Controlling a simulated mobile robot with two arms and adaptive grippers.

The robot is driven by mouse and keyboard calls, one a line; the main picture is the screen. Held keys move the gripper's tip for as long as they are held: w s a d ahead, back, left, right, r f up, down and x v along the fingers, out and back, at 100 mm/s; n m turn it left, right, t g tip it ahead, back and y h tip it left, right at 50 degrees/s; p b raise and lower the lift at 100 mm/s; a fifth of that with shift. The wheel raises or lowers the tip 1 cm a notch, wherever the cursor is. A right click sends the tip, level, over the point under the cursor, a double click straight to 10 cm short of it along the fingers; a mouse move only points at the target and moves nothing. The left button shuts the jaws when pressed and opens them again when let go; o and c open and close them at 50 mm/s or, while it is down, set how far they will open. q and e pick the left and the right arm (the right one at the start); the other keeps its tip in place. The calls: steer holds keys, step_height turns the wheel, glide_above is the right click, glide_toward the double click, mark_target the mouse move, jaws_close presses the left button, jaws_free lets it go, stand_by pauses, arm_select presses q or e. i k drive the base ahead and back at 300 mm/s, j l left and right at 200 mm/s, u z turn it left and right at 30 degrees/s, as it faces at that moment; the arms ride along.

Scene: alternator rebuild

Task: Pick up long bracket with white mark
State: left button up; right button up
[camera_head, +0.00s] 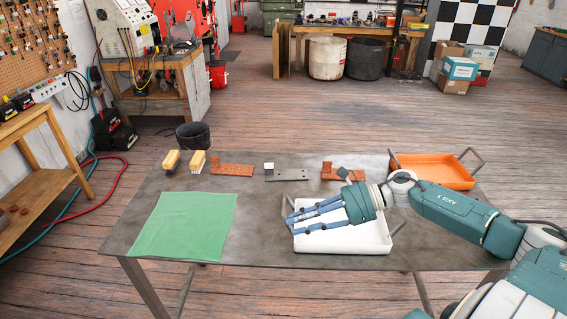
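A long flat grey bracket (290,175) with a small white block-like mark at its left end lies on the table, left of centre at the back row. My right gripper (295,226) reaches in from the right over the white tray (372,246). Its blue fingers point left and are spread apart, with nothing seen between them. It is in front of the grey bracket and apart from it. My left gripper is not in view.
Two rust-orange brackets (232,170) (330,171) flank the grey one; the right one carries dark pieces. A green mat (185,226) lies front left. An orange tray (432,172) stands back right. The table (262,215) is bare between mat and white tray.

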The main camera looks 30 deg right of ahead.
mark_target(271, 175)
steer(key=i+l, duration=1.15)
steer(key=l, duration=0.1)
